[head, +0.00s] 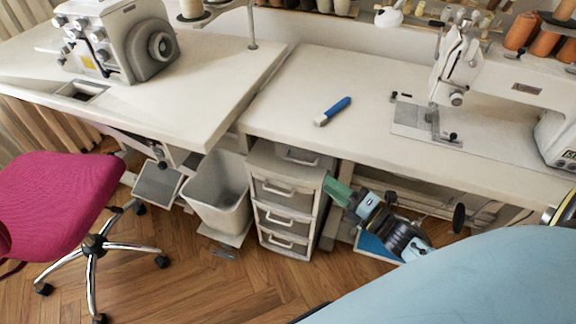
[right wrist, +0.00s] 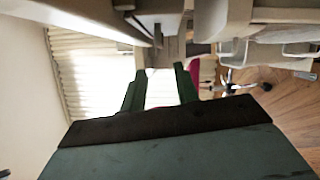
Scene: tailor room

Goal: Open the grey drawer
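A pale grey drawer unit (head: 262,222) stands under the edge of the tables, with several stacked drawers. Its drawers have light bar handles; one handle (head: 279,189) faces me. A greyer drawer front with a handle (head: 300,158) shows at the top, partly under the table edge. I cannot tell which drawer is the task's grey one. My right gripper (head: 335,190) has green fingers and is just right of the unit, apart from the handles. In the right wrist view its fingers (right wrist: 160,88) are spread with nothing between them. My left gripper is not in view.
A table (head: 350,80) overhangs the unit, with a blue-handled tool (head: 333,111) and a sewing machine (head: 500,85) on it. A grey bin (head: 217,190) stands left of the unit. A pink chair (head: 60,195) is at the left.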

